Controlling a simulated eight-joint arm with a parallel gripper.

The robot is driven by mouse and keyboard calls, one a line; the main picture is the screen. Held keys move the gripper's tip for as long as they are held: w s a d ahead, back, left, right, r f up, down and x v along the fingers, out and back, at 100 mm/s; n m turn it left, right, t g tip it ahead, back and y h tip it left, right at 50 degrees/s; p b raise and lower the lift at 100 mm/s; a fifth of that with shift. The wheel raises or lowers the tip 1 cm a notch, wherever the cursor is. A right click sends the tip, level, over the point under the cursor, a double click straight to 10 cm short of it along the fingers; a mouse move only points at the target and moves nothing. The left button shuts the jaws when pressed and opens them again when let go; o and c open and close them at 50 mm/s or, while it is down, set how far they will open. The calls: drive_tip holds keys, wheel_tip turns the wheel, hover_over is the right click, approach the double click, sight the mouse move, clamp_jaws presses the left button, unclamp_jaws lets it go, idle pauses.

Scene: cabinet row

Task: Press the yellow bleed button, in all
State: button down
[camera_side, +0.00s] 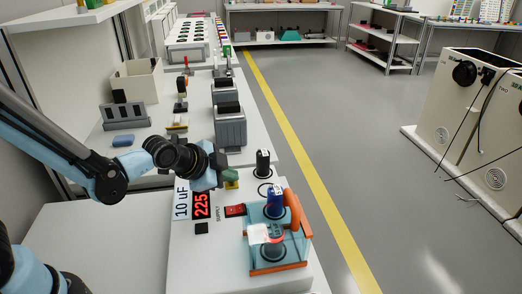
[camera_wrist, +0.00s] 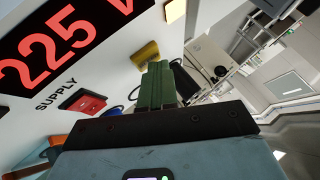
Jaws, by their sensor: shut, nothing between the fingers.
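The yellow bleed button (camera_side: 231,185) sits on the top of a white panel box, behind the red supply switch (camera_side: 235,210). In the wrist view the yellow button (camera_wrist: 145,54) shows just past the fingertips. My gripper (camera_side: 230,174) is shut and empty, with green fingers; in the side view they partly cover the button. In the wrist view my gripper's fingertips (camera_wrist: 158,66) lie close beside the button; I cannot tell whether they touch it. The red display (camera_side: 201,205) reads 225, and it also reads 225 V in the wrist view (camera_wrist: 60,42).
A black post (camera_side: 263,162) stands behind the button. Grey blocks (camera_side: 229,125) stand farther back on the bench.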

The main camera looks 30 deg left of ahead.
sight(228, 185)
drive_tip(key=shift+r, duration=0.85)
drive_tip(key=shift+r, duration=2.5)
drive_tip(key=s+a+n+g, duration=0.1)
drive_tip(key=s+a+n, duration=0.2)
drive_tip(key=s+n, duration=0.2)
drive_tip(key=s+a+r+n+g+y, duration=0.1)
drive_tip(key=s+a+n, duration=0.2)
drive_tip(key=s+n, duration=0.2)
drive_tip(key=s, duration=0.2)
drive_tip(key=shift+s+a+r+n, duration=0.2)
drive_tip(key=shift+s+a+n, duration=0.1)
drive_tip(key=shift+s+n, duration=0.1)
